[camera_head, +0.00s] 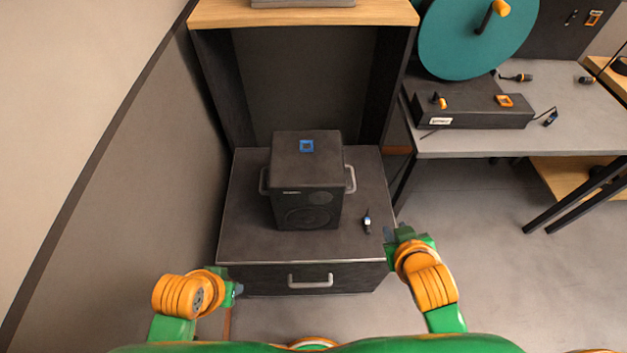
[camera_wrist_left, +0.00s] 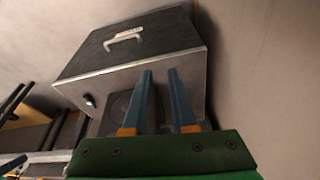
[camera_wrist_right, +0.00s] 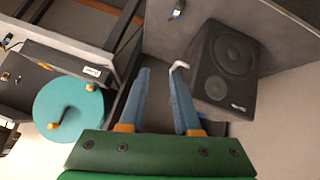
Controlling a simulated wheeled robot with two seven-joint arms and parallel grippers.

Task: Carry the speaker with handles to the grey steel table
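The speaker (camera_head: 305,180) is a black box with a silver handle on each side and a blue square on top. It stands upright on a dark drawer cabinet (camera_head: 245,235). It also shows in the left wrist view (camera_wrist_left: 118,105) and right wrist view (camera_wrist_right: 225,65). The grey table (camera_head: 470,146) with dark legs stands at right. My left gripper (camera_head: 238,290) is open and empty, low in front of the cabinet's left corner. My right gripper (camera_head: 390,235) is open and empty by the cabinet's right edge, apart from the speaker. One handle (camera_wrist_right: 179,66) appears near its fingertips in the right wrist view.
A small dark object (camera_head: 367,221) lies on the cabinet right of the speaker. The table carries a teal disc (camera_head: 470,40), a dark box (camera_head: 465,112) and small cabled items. A wooden-topped frame (camera_head: 300,14) rises behind the speaker. A wall (camera_head: 165,150) stands close at left.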

